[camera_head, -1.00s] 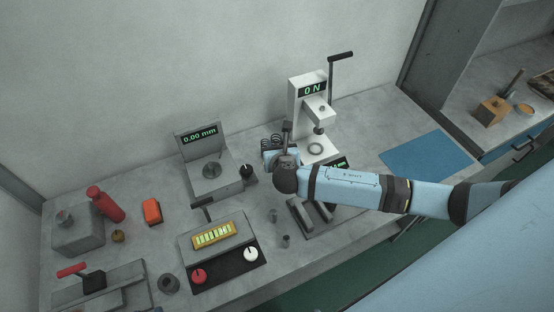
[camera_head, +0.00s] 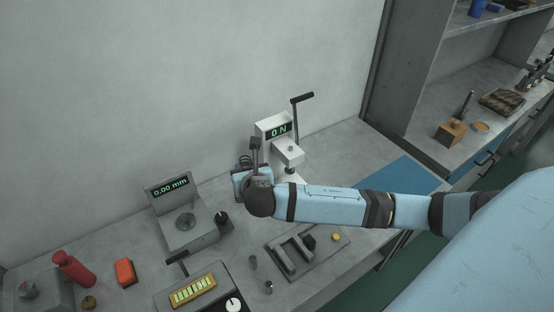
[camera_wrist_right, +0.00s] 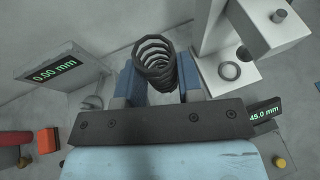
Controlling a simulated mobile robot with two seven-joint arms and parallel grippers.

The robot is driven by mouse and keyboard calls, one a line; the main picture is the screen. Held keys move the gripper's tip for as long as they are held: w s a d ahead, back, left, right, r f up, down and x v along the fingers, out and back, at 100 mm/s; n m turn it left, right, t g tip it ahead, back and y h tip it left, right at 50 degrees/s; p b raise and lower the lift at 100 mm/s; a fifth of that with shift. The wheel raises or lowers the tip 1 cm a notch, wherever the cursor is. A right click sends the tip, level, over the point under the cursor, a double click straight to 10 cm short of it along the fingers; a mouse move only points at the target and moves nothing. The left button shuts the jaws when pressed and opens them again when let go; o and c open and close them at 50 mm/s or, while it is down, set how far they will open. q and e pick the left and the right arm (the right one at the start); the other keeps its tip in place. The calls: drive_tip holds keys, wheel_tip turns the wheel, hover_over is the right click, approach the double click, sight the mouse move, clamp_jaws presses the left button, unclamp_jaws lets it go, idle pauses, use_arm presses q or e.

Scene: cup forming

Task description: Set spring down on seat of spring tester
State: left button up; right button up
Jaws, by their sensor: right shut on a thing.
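A dark coil spring (camera_wrist_right: 156,60) is held between the blue fingers of my right gripper (camera_wrist_right: 158,76) in the right wrist view. In the head view my right gripper (camera_head: 249,178) is just left of the white spring tester (camera_head: 272,130), and the spring (camera_head: 245,161) shows in part beyond it. The tester reads 0 N. In the wrist view, the tester's seat (camera_wrist_right: 229,71), a ring on its white base, lies to the right of the spring and apart from it. In the head view, my arm and gripper hide most of the seat. My left gripper is out of view.
A grey gauge reading 0.00 mm (camera_head: 186,222) stands left of the gripper. A small display reading 45.0 mm (camera_wrist_right: 264,116) is right of the gripper. A grey fixture (camera_head: 305,250) lies in front of my arm. A blue mat (camera_head: 405,176) lies right of the tester.

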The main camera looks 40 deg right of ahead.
idle(0.4)
drive_tip(key=s+a+r+n+y, duration=0.3)
drive_tip(key=s+r+y, duration=0.1)
drive_tip(key=s, duration=0.4)
drive_tip(key=shift+s+a+r+n+t, duration=0.15)
drive_tip(key=shift+s+r+n+t, duration=0.2)
drive_tip(key=shift+r, duration=0.25)
